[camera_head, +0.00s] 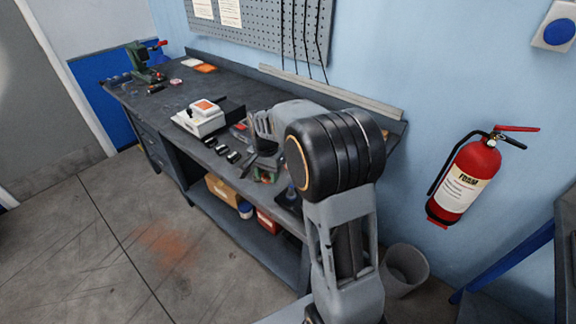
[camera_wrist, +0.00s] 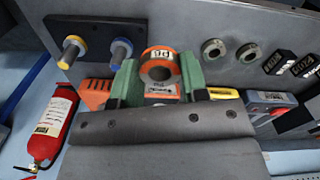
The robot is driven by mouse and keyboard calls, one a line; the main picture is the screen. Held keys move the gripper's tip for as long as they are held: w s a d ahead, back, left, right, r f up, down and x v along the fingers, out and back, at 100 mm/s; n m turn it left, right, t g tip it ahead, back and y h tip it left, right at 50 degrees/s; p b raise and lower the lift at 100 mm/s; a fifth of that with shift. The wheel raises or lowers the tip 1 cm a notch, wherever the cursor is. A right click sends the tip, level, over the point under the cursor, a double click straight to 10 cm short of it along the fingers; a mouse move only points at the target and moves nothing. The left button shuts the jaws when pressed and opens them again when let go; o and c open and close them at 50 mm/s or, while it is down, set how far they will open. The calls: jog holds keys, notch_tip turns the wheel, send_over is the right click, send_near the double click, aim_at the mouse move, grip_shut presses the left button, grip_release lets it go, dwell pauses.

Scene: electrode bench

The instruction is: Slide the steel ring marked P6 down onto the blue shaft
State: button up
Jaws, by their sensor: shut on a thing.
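My gripper (camera_wrist: 158,84) has green fingers, shut on an orange-rimmed steel ring (camera_wrist: 161,52) with a small pale label. The label is too blurred to read surely as P6. The blue shaft (camera_wrist: 121,51) shows in the wrist view as a metal post with a blue collar on a black base (camera_wrist: 52,22), left of the held ring and apart from it. A second post with a yellow collar (camera_wrist: 71,50) stands farther left on the same base. In the head view my arm hides most of the gripper and shafts.
Two loose steel rings (camera_wrist: 248,52) lie on the bench right of my gripper, with labelled black blocks (camera_wrist: 277,62) beyond. A white device (camera_head: 198,120) and a green vise (camera_head: 148,70) stand farther along the bench (camera_head: 215,82). A fire extinguisher (camera_head: 466,178) hangs on the wall.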

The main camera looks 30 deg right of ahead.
aim_at(291, 186)
jog(key=s+d+m, duration=0.1)
jog(key=d+m, duration=0.1)
jog(key=m, duration=0.2)
jog(key=s+d+r+m, duration=0.1)
jog(key=d+m, duration=0.1)
jog(key=m, duration=0.2)
jog(key=s+d+m, duration=0.1)
jog(key=d+m, duration=0.1)
jog(key=m, duration=0.3)
jog(key=shift+s+r, duration=0.15)
jog(key=shift+r, duration=0.15)
jog(key=shift+s+d+f+m+b, duration=0.1)
jog(key=shift+f+m+b, duration=0.25)
jog(key=shift+b, duration=0.1)
jog(key=shift+f+b, duration=1.1)
jog(key=shift+f, duration=0.25)
jog(key=shift+f, duration=0.45)
